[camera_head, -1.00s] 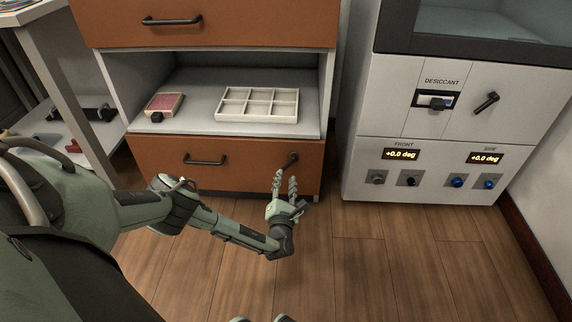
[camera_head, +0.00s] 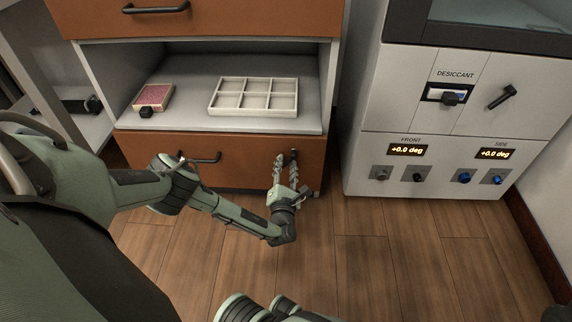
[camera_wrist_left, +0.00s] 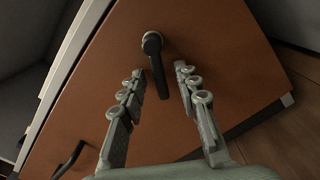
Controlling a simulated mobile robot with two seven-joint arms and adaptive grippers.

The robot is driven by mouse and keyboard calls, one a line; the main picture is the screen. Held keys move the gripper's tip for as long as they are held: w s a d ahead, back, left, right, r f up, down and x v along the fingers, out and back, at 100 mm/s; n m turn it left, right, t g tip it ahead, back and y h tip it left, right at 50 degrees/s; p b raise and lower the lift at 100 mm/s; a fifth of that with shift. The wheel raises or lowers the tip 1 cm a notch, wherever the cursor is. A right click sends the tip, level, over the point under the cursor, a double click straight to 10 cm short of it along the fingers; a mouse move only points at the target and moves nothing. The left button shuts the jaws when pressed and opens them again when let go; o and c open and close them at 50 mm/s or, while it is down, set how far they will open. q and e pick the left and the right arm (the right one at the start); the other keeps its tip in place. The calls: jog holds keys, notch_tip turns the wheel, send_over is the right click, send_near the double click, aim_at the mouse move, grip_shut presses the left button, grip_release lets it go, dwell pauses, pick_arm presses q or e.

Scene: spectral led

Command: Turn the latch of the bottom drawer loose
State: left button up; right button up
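The bottom drawer (camera_head: 235,172) has an orange-brown front and appears closed. Its latch (camera_head: 294,154) is a small dark lever near the upper right corner, partly hidden by my fingers. In the left wrist view the latch (camera_wrist_left: 157,68) shows as a round pivot with a black lever. My left gripper (camera_head: 285,160) is at the latch, its fingers pointing at the drawer front. In the wrist view the left gripper (camera_wrist_left: 160,71) is open, with a finger on each side of the lever and visible gaps. My right gripper is not in view.
A black bar handle (camera_head: 200,157) sits on the drawer left of the latch. Above is an open shelf with a white divided tray (camera_head: 253,96) and a small reddish box (camera_head: 154,97). A grey cabinet (camera_head: 430,150) with knobs stands at right. The wooden floor (camera_head: 370,250) is clear.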

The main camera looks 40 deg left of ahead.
aim_at(301, 158)
pick_arm(q)
grip_shut()
jog(key=shift+n, duration=0.3)
jog(key=shift+w+d+f+n+b, duration=0.2)
jog(key=shift+d+f+n+b, duration=0.1)
jog(key=shift+n, duration=0.6)
jog(key=shift+w+d+r+n+b, duration=0.1)
jog(key=shift+w+d+n+b, duration=0.3)
jog(key=shift+n, duration=1.5)
jog(key=shift+w+d+r+n+b, duration=0.1)
jog(key=shift+w+d+n, duration=0.35)
jog(key=shift+n, duration=1.45)
jog(key=shift+w+d+r+n+b, duration=0.15)
jog(key=shift+d+n, duration=0.5)
jog(key=shift+n, duration=1.25)
grip_release()
